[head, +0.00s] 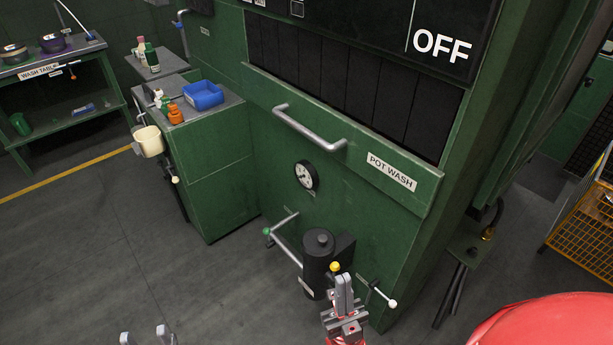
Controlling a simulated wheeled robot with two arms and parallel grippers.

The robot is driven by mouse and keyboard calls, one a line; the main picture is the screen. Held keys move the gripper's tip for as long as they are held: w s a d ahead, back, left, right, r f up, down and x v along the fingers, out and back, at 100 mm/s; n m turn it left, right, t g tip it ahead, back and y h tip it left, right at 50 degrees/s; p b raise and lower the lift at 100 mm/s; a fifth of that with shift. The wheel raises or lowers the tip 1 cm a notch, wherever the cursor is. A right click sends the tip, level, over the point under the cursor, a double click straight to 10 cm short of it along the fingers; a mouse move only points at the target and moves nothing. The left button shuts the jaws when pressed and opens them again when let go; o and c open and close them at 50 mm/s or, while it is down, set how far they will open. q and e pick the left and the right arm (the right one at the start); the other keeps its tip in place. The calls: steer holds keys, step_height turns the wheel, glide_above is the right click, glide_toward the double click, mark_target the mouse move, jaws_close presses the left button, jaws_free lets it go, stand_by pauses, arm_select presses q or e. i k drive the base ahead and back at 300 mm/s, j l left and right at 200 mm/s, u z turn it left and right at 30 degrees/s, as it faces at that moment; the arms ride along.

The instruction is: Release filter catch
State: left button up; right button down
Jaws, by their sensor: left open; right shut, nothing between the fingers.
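A black filter canister (316,266) with a round cap is mounted low on the green pot wash machine (230,180). A yellow knob (334,267) shows at its right front; I cannot tell for sure whether this is the catch. My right gripper (343,282) is shut and empty, fingers pointing up in the picture, just below the yellow knob. I cannot tell whether it touches the knob. The gripper hides part of the canister's lower right side. My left gripper (145,337) is open and empty at the bottom edge, far from the canister.
A lever with a white tip (392,303) sticks out right of my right gripper. A pipe with a green knob (267,231) lies left of the canister. A gauge (305,175) and a grey handle bar (310,128) are above. The floor at left is clear.

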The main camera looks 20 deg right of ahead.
mark_target(335, 266)
steer(key=z, duration=0.8)
steer(key=l+z, duration=0.2)
steer(key=l, duration=0.55)
